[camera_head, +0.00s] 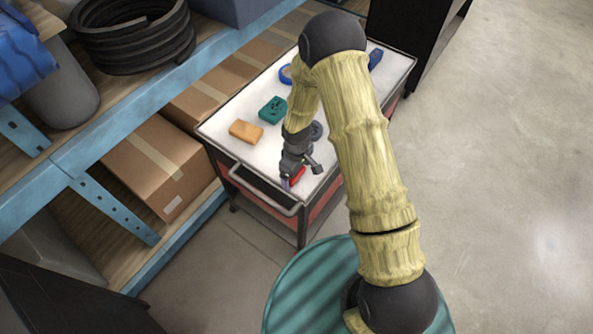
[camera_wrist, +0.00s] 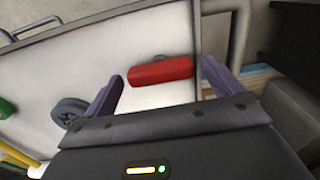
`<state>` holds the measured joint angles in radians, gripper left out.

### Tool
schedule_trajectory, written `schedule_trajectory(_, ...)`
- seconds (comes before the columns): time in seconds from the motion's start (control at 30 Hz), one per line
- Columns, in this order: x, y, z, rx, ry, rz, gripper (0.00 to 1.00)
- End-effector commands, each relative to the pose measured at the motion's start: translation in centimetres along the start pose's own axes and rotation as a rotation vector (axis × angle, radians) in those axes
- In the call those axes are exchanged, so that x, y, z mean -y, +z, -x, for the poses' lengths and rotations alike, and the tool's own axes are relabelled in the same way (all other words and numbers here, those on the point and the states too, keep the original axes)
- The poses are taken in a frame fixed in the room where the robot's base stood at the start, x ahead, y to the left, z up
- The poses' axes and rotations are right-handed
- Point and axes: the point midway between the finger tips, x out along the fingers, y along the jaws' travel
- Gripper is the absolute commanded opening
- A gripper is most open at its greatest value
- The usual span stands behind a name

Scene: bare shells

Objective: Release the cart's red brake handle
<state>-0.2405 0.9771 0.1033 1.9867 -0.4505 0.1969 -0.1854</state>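The cart (camera_head: 222,132) has a white top with a dark rim and a pale push handle (camera_head: 262,196) at its near end. The red brake handle (camera_head: 298,174) lies at the cart's near right corner, partly hidden by my gripper (camera_head: 291,180). In the wrist view the red handle (camera_wrist: 160,71) is a short bar seen nearly level, close to the cart's edge. My gripper (camera_wrist: 162,70) shows two purple fingers spread apart, one toward each end of the bar. The fingers are open and hold nothing; I cannot tell whether they touch the handle.
An orange block (camera_head: 246,131), a teal item (camera_head: 272,109), a blue ring (camera_head: 286,74) and a blue item (camera_head: 376,58) lie on the cart. A blue shelf rack (camera_head: 130,110) with cardboard boxes (camera_head: 150,165) stands left. The floor (camera_head: 500,180) at right is clear.

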Motion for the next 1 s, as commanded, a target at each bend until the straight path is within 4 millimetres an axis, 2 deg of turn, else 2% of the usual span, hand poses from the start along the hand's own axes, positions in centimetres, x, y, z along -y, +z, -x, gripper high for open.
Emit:
schedule_trajectory(0.3, 0.0, 0.1, 0.0, 0.002, -0.001, -0.002, 0.95)
schedule_trajectory(0.47, 0.0, 0.0, 1.0, -0.001, 0.000, -0.003, 0.95)
schedule_trajectory(0.67, -0.1, 0.0, 3.9, -0.002, 0.001, -0.004, 0.95)
schedule_trajectory(1.0, -0.1, -0.1, 10.3, -0.003, 0.002, -0.005, 0.95)
